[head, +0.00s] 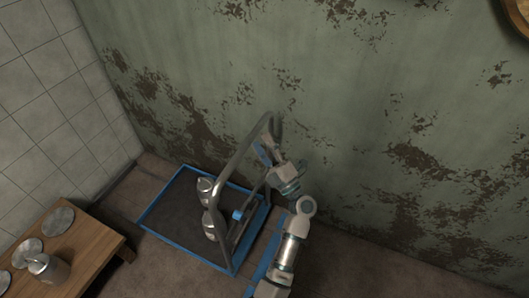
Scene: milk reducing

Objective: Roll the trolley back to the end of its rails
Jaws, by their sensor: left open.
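The trolley (178,214) is a low, dark platform with a blue edge, standing on the floor by the green wall. A grey tubular handle frame (239,153) rises at its right end. Metal containers (207,190) stand on the platform beside the frame, partly hidden by it. My left gripper (269,143) is at the upper right part of the handle frame, open; whether it touches the bar is unclear. A blue strip (262,267) runs along the floor right of the frame, partly covered by my arm. My right gripper is out of view.
A wooden table (93,243) at lower left holds a metal jug (47,268) and several round metal lids or plates (59,221). The peeling green wall (370,110) is close behind the trolley. A tiled wall (50,110) stands left. Bare floor lies at lower right.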

